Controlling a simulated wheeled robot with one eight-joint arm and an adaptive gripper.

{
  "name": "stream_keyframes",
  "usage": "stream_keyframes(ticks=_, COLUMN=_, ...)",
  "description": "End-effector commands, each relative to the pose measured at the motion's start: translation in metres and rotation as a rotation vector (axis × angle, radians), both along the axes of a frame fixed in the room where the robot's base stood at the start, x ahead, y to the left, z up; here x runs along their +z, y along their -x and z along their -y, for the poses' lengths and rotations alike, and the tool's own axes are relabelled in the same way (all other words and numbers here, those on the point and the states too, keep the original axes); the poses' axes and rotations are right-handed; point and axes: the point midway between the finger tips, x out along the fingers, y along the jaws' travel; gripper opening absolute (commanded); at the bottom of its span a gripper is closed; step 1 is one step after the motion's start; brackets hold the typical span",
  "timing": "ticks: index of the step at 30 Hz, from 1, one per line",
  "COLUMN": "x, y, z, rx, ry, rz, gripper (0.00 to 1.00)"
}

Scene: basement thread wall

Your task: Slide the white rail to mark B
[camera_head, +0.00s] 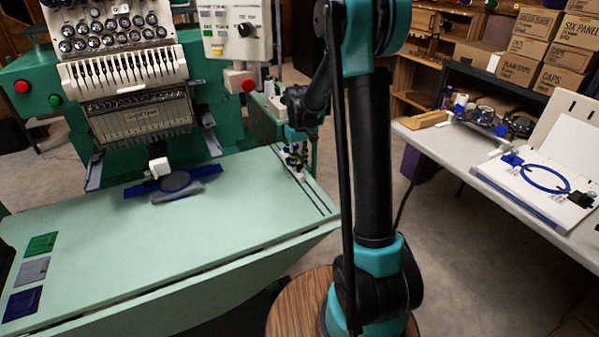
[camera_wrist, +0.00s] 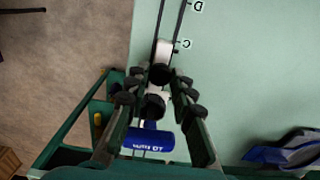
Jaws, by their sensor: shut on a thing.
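The white rail (camera_wrist: 163,51) runs along dark slots at the table's edge in the wrist view. Marks C (camera_wrist: 186,43) and D (camera_wrist: 197,6) are printed beside the slots; its white end lies near C. Mark B is not visible. My gripper (camera_wrist: 157,85) has its fingers on both sides of the rail's black round fittings and is shut on the rail. A blue lettered cylinder (camera_wrist: 149,145) shows between the finger bases. In the head view my gripper (camera_head: 296,150) is small and partly hidden, low over the table's right side.
The green embroidery machine (camera_head: 130,80) stands behind the pale green table (camera_head: 130,235). A blue hoop piece (camera_head: 175,183) lies under its needle. Coloured patches (camera_head: 33,270) lie at the left edge. A white side table (camera_head: 470,155) with a blue hoop (camera_head: 545,178) stands at right.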

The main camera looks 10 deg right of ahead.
Motion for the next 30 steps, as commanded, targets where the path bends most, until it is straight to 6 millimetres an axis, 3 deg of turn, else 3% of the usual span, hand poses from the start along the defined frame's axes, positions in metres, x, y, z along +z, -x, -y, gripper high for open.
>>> stream_keyframes(ticks=30, x=0.000, y=-0.028, z=-0.005, rx=-0.004, ry=0.006, rz=0.003, gripper=0.00)
